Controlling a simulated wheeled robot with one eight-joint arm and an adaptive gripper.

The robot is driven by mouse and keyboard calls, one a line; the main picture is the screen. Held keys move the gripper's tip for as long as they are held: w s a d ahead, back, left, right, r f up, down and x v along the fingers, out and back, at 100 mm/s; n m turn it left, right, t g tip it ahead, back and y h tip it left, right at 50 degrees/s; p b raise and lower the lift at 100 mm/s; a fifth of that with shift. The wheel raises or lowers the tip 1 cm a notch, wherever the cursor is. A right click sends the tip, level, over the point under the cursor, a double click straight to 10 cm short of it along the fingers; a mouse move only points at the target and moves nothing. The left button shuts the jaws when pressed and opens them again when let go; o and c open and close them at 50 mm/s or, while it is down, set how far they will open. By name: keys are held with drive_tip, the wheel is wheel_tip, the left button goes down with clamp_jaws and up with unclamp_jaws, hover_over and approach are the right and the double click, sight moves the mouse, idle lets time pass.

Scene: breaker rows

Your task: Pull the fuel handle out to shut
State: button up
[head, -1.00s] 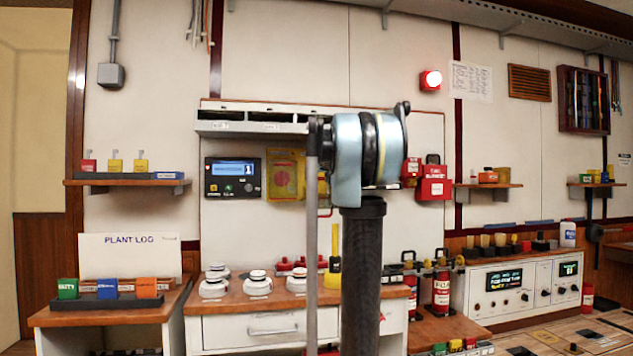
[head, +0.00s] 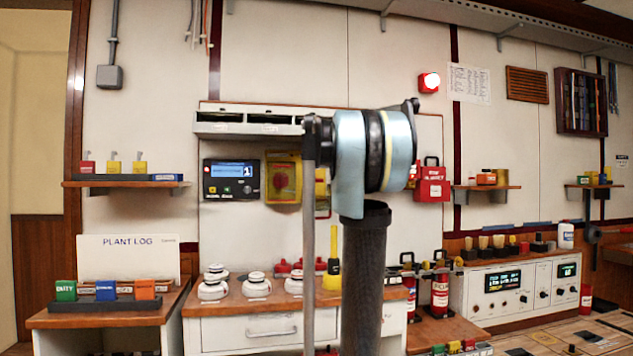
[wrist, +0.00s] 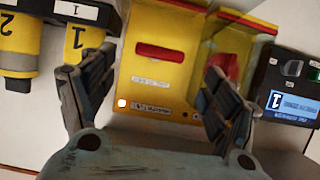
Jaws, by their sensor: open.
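A red bar-like handle (wrist: 160,53) sits on the face of a yellow box (wrist: 150,82) in the wrist view, with small labels and a lit dot below it. The labels are too blurred to read, so I cannot confirm it is the fuel handle. My gripper (wrist: 158,66) is open, with one finger on each side of that box's face and nothing between them. The handle lies between the fingertips in the picture; contact does not show.
A dark display panel (wrist: 290,95) is farther right. Yellow cylinders (wrist: 85,40) hang close at left. A drawer bench (head: 250,325) stands below.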

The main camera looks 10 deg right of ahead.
drive_tip(key=v, duration=0.6)
drive_tip(key=shift+s, duration=0.1)
idle(0.3)
drive_tip(key=s+a+f+g, duration=0.2)
drive_tip(key=s+f+g, duration=0.1)
drive_tip(key=s+f, duration=1.1)
drive_tip(key=s+a+f+g, duration=0.3)
drive_tip(key=s+f, duration=1.2)
drive_tip(key=f, duration=0.8)
drive_tip(key=s+a+f+g, duration=0.3)
drive_tip(key=s+f+g, duration=0.2)
drive_tip(key=s+f, duration=1)
drive_tip(key=x, duration=0.4)
drive_tip(key=shift+s, duration=0.5)
drive_tip(key=shift+a, duration=0.1)
drive_tip(key=shift+w+f, duration=0.2)
drive_tip(key=shift+w, duration=0.3)
